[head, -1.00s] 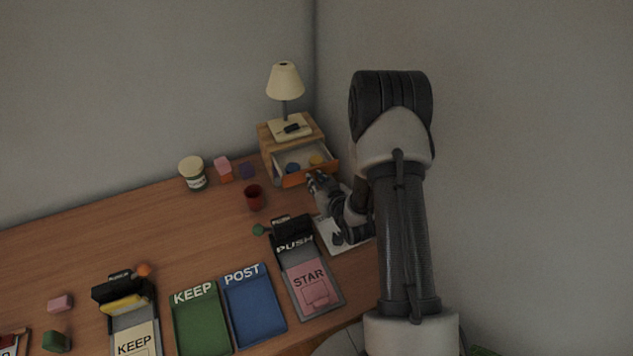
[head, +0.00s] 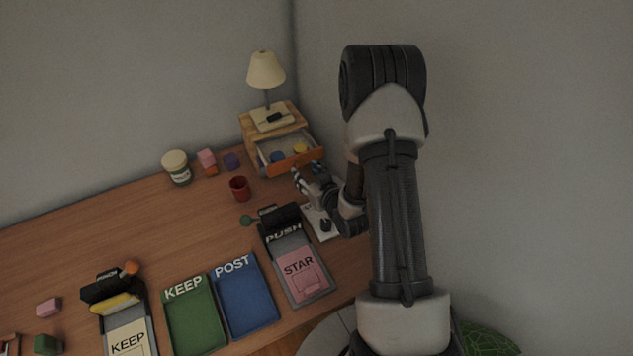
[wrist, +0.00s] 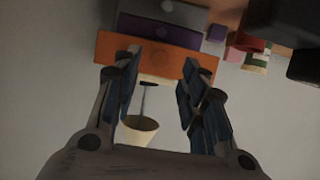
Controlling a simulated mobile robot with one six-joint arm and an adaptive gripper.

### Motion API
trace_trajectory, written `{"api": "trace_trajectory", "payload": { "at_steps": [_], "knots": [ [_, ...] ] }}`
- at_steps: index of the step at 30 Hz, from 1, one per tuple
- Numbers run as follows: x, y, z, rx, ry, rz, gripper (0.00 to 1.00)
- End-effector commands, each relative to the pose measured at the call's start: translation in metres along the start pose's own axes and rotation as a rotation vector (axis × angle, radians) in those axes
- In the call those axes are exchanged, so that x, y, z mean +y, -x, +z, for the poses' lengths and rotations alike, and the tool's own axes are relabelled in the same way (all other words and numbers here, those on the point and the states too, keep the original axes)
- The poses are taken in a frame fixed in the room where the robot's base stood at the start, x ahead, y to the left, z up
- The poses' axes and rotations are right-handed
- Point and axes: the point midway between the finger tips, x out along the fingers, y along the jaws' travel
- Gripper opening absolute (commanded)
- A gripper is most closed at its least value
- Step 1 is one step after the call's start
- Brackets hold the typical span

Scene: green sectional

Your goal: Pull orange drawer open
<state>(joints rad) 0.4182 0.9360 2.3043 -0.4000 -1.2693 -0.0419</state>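The orange drawer (head: 291,164) is pulled out from the small wooden cabinet (head: 250,128). Its inside shows, with a blue and a yellow thing in it. My gripper (head: 299,177) is just in front of the drawer's front, toward the right. In the wrist view the picture is upside down and the orange drawer front (wrist: 150,56) lies across the space beyond my fingertips. My gripper (wrist: 158,60) is open, with a clear gap between the fingers and nothing held. I cannot tell whether a fingertip touches the drawer.
A lamp (head: 266,72) and a small dark object stand on the cabinet. A purple drawer front (wrist: 160,31) adjoins the orange one. A red cup (head: 239,188) stands left of my gripper, and the PUSH tray (head: 318,293) is below it. Walls close the back and right.

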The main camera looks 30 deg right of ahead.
Motion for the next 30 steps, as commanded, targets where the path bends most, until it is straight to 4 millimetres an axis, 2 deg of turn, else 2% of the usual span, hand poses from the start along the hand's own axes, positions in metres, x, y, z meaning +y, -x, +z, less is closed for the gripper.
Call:
{"api": "trace_trajectory", "payload": {
  "at_steps": [1, 6, 12, 17, 30],
  "knots": [
    [0.001, 0.013, 0.000, -0.002, -0.002, 0.002, 0.39],
    [0.001, 0.049, 0.000, -0.002, -0.003, 0.003, 0.39],
    [0.001, 0.076, 0.000, 0.000, -0.001, 0.002, 0.39],
    [0.000, 0.083, -0.001, 0.001, 0.000, 0.000, 0.39],
    [0.000, 0.084, 0.000, 0.001, 0.000, 0.000, 0.39]
  ]
}}
